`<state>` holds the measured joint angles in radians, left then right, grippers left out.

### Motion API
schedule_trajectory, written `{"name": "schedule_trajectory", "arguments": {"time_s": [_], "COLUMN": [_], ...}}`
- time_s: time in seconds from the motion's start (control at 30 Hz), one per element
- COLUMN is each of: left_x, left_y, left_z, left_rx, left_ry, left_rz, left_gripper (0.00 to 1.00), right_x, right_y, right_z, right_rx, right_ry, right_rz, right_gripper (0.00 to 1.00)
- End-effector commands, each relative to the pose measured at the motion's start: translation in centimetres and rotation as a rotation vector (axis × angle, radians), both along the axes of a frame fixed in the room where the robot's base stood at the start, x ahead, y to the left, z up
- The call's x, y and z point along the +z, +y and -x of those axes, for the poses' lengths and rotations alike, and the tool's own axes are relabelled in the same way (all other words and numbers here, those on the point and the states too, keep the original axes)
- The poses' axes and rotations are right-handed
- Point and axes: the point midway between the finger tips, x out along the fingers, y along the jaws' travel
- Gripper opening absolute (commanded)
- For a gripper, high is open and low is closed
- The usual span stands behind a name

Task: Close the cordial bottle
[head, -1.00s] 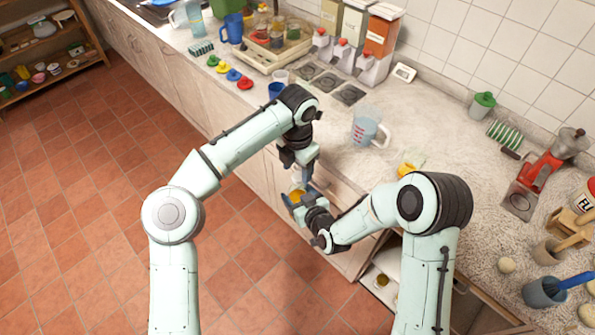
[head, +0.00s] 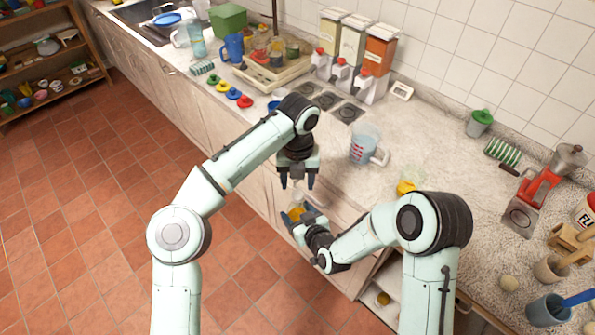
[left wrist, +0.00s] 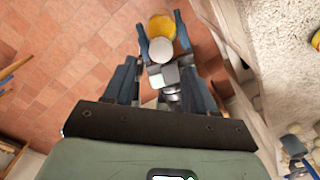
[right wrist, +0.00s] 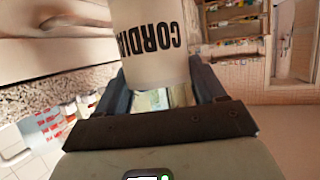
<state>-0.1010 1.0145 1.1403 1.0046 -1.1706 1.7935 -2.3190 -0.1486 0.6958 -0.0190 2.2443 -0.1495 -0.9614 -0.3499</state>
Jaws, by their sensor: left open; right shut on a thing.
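The cordial bottle (right wrist: 155,40) is a pale cylinder with dark "CORDIAL" lettering, upside down in the right wrist view. In the left wrist view, a yellow-orange round (left wrist: 162,26) and a whitish disc (left wrist: 160,49) show between the right fingers. I cannot tell whether the disc is a cap or whether it is seated.
The counter edge and cabinet fronts are close behind both grippers. A measuring jug (head: 364,145) and a yellow item (head: 405,187) stand on the counter. Several coloured lids (head: 232,93) lie farther left. A compartment below the counter stands open near my right arm.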

Motion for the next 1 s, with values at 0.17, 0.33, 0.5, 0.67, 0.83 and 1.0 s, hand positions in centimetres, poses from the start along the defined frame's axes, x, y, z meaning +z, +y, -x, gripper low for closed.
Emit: {"name": "schedule_trajectory", "arguments": {"time_s": [0.17,0.33,0.5,0.67,0.83,1.0], "left_x": [0.4,0.6,1.1,1.4,1.9,2.3], "left_y": [-0.1,-0.1,-0.1,-0.1,-0.1,-0.1], "left_z": [0.0,0.0,0.0,-0.1,-0.2,-0.2], "left_rx": [0.414,0.812,1.211,1.589,1.988,2.362], "left_ry": [-0.004,-0.008,-0.013,-0.018,-0.021,-0.022], "left_rz": [-0.005,-0.012,-0.013,-0.013,-0.01,-0.008], "left_gripper": [0.56,0.56,0.56,0.56,0.56,0.56], "right_x": [0.2,0.2,0.2,0.2,0.2,0.2], "right_y": [0.0,0.0,0.0,0.0,0.0,0.0], "right_z": [-0.1,-0.1,-0.1,-0.1,-0.1,-0.1], "right_rx": [0.0,0.0,0.0,0.0,0.0,0.0], "right_ry": [-0.005,-0.004,-0.004,-0.004,-0.005,-0.004], "right_rz": [-0.001,-0.001,-0.001,-0.001,-0.001,-0.001], "right_gripper": [0.0,0.0,0.0,0.0,0.0,0.0]}}
